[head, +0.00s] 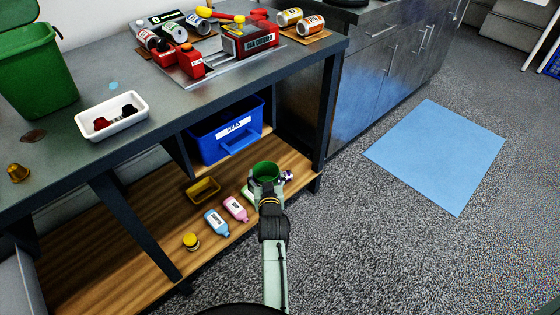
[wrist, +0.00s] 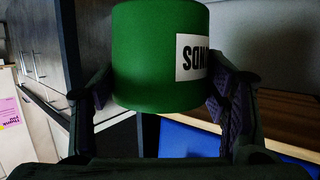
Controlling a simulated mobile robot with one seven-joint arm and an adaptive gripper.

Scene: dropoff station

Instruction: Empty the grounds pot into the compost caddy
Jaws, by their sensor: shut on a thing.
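The grounds pot (head: 265,168) is a small green cylinder, held roughly upright with its open top toward the head camera. Its contents cannot be made out. In the wrist view the pot (wrist: 150,50) has a white label ending in "NDS", seen upside down. My gripper (wrist: 160,98) is shut on the pot, one finger on each side; in the head view my gripper (head: 267,187) is in front of the lower shelf, below the tabletop. A green bin (head: 38,75), which looks like the compost caddy, stands at the tabletop's far left with its lid raised. Its inside is hidden.
A white tray (head: 82,122) with dark and red items is right of the bin. The floor by the blue mat (head: 440,150) is clear.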

